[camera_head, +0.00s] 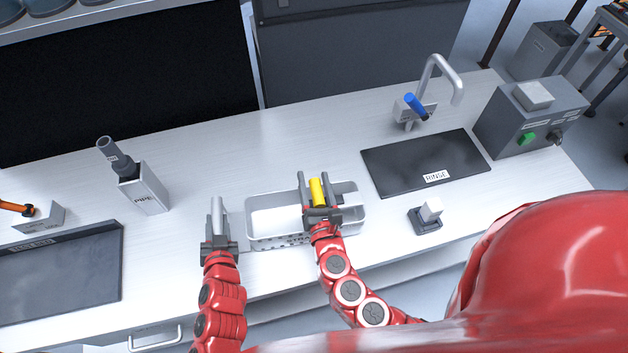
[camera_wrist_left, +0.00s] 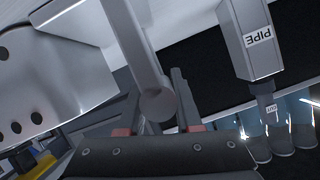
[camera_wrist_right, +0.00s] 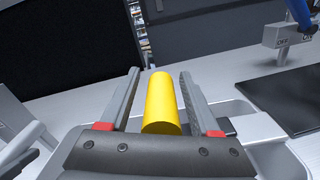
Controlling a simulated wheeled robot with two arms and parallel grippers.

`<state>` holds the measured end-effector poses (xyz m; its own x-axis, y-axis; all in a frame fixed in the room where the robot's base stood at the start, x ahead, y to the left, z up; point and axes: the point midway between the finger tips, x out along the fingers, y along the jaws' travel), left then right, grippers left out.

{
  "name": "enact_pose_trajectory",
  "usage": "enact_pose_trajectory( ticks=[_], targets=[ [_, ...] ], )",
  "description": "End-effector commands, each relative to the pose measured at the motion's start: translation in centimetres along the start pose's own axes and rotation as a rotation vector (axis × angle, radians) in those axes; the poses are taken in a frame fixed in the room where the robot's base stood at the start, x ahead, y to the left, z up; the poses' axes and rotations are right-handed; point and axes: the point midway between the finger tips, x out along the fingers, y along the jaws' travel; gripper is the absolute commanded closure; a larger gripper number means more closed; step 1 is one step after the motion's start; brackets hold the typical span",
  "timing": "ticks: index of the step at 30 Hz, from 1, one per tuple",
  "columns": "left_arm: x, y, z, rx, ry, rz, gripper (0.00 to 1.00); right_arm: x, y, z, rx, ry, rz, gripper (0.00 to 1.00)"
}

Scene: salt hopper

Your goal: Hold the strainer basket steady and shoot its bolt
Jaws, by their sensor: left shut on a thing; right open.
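The strainer basket (camera_head: 350,198) is a pale grey rectangular bin with a perforated wall, standing on the counter. In the left wrist view its holed wall (camera_wrist_left: 45,65) shows at upper left. My left gripper (camera_head: 217,217) is at the basket's left, shut on a grey bar-shaped handle (camera_wrist_left: 140,50) with a rounded end. How the handle joins the basket is unclear. The yellow bolt knob (camera_head: 317,190) stands over the basket. My right gripper (camera_head: 313,177) is open around it, with a finger on each side. In the right wrist view gaps show beside the yellow knob (camera_wrist_right: 161,105).
A PIPE holder (camera_head: 145,190) stands at the left, with a dark tray (camera_head: 60,275) beyond it. A dark RINSE mat (camera_head: 410,160), a tap (camera_head: 437,75), a small switch block (camera_head: 427,217) and a grey control box (camera_head: 530,115) are to the right.

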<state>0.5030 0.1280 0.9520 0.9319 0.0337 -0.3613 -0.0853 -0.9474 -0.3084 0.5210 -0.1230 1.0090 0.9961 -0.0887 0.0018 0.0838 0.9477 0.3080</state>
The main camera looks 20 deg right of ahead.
Motion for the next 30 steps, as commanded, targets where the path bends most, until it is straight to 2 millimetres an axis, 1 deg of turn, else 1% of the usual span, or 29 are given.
enact_pose_trajectory(
  ticks=[1, 5, 8, 9, 14, 15, 16, 30],
  targets=[
    [0.04, 0.16, 0.63, -0.001, -0.013, 0.004, 1.00, 0.01, -0.03, -0.09, 0.000, 0.000, 0.000, 0.37],
    [0.04, 0.15, 0.61, -0.001, -0.013, 0.004, 1.00, -0.01, -0.01, -0.09, 0.000, 0.000, 0.001, 0.37],
    [0.04, 0.15, 0.61, -0.001, -0.013, 0.004, 1.00, -0.02, -0.01, -0.09, 0.000, 0.000, 0.001, 0.53],
    [0.04, 0.16, 0.61, -0.001, -0.013, 0.004, 1.00, -0.02, 0.00, -0.09, 0.000, 0.000, 0.001, 0.60],
    [0.04, 0.16, 0.61, -0.001, -0.013, 0.004, 1.00, -0.03, 0.03, -0.08, 0.000, 0.000, 0.001, 0.89],
    [0.03, 0.16, 0.60, -0.001, -0.013, 0.004, 1.00, -0.03, 0.04, -0.08, 0.000, 0.000, 0.002, 0.96],
    [0.03, 0.16, 0.60, -0.001, -0.013, 0.004, 1.00, -0.04, 0.04, -0.08, 0.000, 0.000, 0.002, 1.00],
    [0.04, 0.17, 0.55, -0.001, -0.012, 0.004, 1.00, -0.04, 0.13, -0.06, 0.001, 0.000, 0.004, 1.00]
  ],
)
